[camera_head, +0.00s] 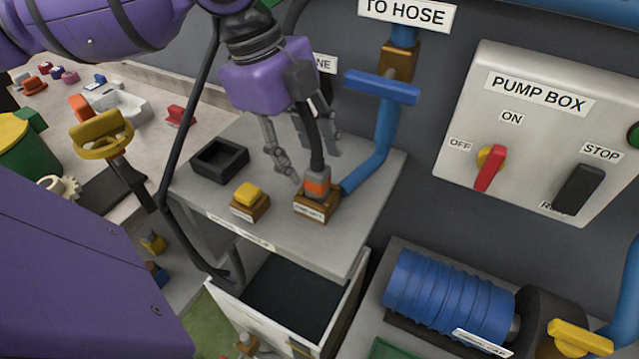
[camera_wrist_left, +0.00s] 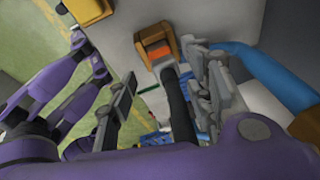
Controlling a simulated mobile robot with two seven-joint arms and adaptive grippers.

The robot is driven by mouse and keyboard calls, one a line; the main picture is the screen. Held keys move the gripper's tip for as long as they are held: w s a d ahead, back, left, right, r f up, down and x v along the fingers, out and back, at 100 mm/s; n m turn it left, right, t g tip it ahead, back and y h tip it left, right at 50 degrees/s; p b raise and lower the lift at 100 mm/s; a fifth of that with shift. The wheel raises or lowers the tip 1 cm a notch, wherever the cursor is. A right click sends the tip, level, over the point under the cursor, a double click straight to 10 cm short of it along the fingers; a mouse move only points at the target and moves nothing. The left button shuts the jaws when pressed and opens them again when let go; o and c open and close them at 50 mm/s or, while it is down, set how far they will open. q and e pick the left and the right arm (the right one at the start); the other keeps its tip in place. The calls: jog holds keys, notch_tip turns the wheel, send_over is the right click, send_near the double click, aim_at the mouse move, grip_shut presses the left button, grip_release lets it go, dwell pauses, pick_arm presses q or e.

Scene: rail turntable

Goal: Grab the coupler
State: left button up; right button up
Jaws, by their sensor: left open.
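The coupler (camera_head: 317,182), a grey fitting with an orange band at the end of a black hose, stands upright in a brown block (camera_head: 317,205) on the grey shelf. In the left wrist view the orange band (camera_wrist_left: 158,51) shows at the block's mouth, with the black hose (camera_wrist_left: 178,105) running back from it. My left gripper (camera_head: 312,167) is open over the shelf, just above the coupler. Its fingers are on either side of the hose, apart from each other. I cannot tell whether either finger touches it. My right gripper is not in view.
A yellow-topped brown block (camera_head: 248,200) and a black open box (camera_head: 220,160) sit left of the coupler on the shelf (camera_head: 285,240). A blue pipe with a blue valve handle (camera_head: 382,86) rises close on the right. An open drawer (camera_head: 285,290) is below.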

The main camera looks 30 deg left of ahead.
aim_at(311, 165)
pick_arm(q)
jog(key=b+x, duration=0.1)
jog(key=x, duration=0.3)
jog(key=shift+w+d, duration=0.1)
jog(key=shift+d, duration=0.05)
jog(key=shift+f, duration=0.25)
jog(key=c, duration=1.1)
grip_shut()
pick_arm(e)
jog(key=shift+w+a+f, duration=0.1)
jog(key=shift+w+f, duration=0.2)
pick_arm(q)
jog(key=shift+r, duration=0.1)
